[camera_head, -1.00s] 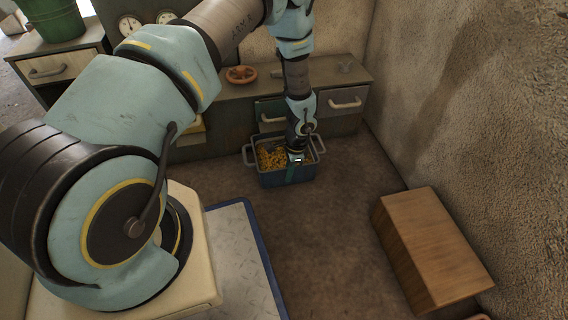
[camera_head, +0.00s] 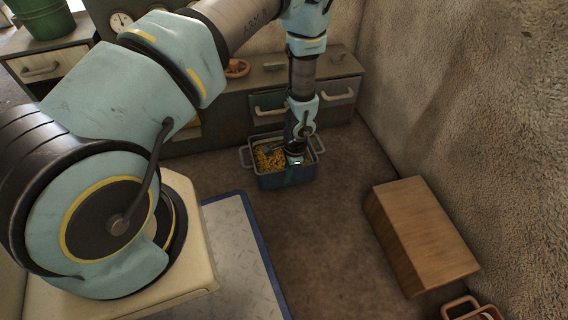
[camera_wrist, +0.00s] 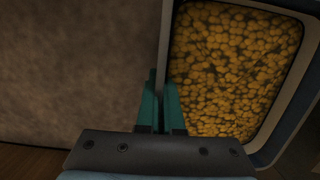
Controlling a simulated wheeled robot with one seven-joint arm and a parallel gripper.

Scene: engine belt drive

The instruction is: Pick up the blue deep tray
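The blue deep tray (camera_head: 287,178) is in front of the low cabinet in the head view, with pale handles at both ends and yellow pieces inside. My gripper (camera_head: 294,165) points down at its near side wall. In the wrist view the tray (camera_wrist: 297,75) fills the right side. The teal fingers of my gripper (camera_wrist: 160,98) stand close together on both sides of the thin tray wall, one inside and one outside, and look shut on it. Whether the tray's bottom touches the floor is hard to tell.
A low cabinet (camera_head: 225,120) with drawers stands behind the tray, with an orange-brown dish (camera_head: 237,67) on top. A wooden box (camera_head: 425,235) lies at the right by the rough wall, with a reddish handled container (camera_head: 470,310) below it. Brown floor (camera_head: 325,235) between is clear.

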